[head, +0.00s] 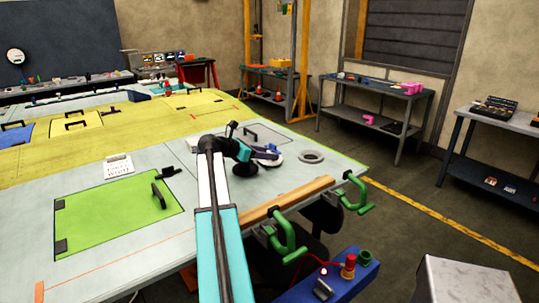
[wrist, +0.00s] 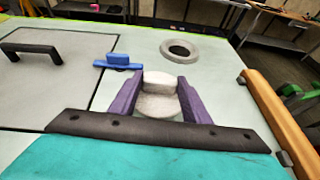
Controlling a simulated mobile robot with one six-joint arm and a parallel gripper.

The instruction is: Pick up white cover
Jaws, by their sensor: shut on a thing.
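The white cover (wrist: 158,104) is a round pale piece with a raised block on it. It sits between the two purple fingers of my gripper (wrist: 166,84) in the wrist view. The fingers are closed against its sides, and their dark mounting bar hides the near edge. In the head view, my gripper (head: 262,152) is low over the grey wing panel, with part of the white cover (head: 277,160) showing beside it. I cannot tell whether the cover touches the panel.
A grey ring (wrist: 180,48) lies on the panel just beyond the cover. A blue block (wrist: 118,59) and a black handle (wrist: 30,49) are to the left. A wooden bar (wrist: 268,108) runs along the right edge, with green clamps (head: 355,195) there. A green hatch (head: 120,220) is nearer left.

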